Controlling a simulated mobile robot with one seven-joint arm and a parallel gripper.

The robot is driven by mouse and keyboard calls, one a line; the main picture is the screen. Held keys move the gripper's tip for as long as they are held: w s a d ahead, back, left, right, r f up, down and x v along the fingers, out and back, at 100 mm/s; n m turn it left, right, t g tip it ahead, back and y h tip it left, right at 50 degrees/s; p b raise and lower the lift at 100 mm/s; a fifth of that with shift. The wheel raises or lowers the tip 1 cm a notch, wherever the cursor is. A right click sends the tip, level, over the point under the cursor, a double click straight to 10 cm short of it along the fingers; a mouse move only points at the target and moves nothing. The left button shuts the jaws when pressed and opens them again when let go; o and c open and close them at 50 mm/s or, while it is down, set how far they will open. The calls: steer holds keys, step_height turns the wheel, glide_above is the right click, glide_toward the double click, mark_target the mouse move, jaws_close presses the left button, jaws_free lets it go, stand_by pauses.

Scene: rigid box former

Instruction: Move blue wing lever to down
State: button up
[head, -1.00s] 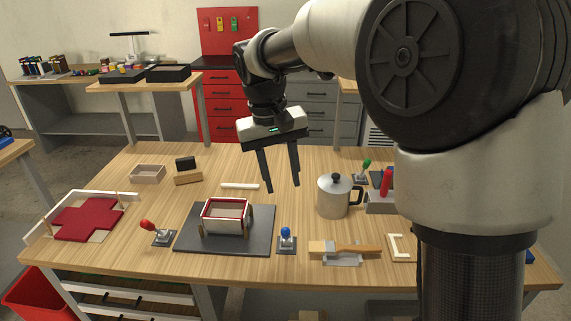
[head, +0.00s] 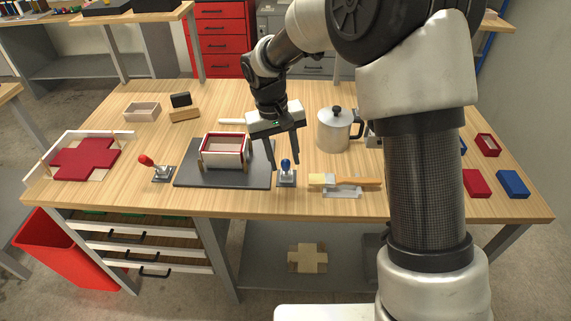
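The blue wing lever (head: 286,166) stands on a small grey base plate near the front edge of the table, just right of the dark forming mat. Its blue knob points up. My gripper (head: 283,160) hangs over the table with its fingers pointing down. The two fingers are apart, with nothing seen between them. In the picture they end close to the blue knob, but I cannot tell if they touch it or are behind it.
A white-and-red box (head: 225,152) sits in the former on the dark mat (head: 196,178). A red lever (head: 148,161) is left of it. A red cross sheet (head: 86,158) lies far left.

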steer(key=shift+w+d+f, duration=0.1)
steer(key=shift+d+f, duration=0.1)
steer(key=shift+f, duration=1.05)
jaws_close()
steer(key=shift+r, duration=0.1)
